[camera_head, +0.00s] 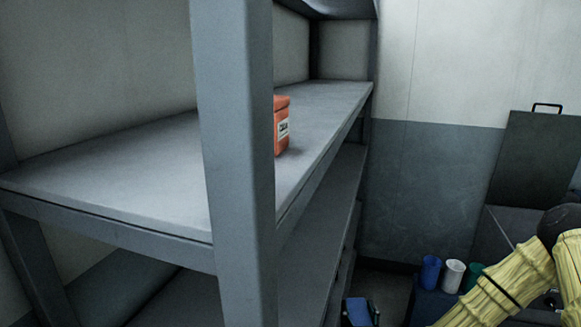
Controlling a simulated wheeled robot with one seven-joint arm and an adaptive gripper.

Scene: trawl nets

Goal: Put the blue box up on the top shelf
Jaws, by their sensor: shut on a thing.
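A small blue box (357,313) shows at the bottom edge of the head view, right of the shelf unit and well below its large grey shelf board (130,190). The bottom of the box is cut off by the frame. My gripper (374,313) shows only as a dark part against the box's right side, shut on it; the rest is out of frame. My yellow-sleeved arm comes in from the right. The top shelf (335,8) appears only as a dark underside at the upper edge; its upper surface is hidden.
A grey upright post (235,150) stands in front of the shelves. An orange labelled box (282,127) sits on the large board, partly behind the post. Lower boards (325,225) lie beneath. Blue, white and green cups (453,276) stand at the lower right, near my arm.

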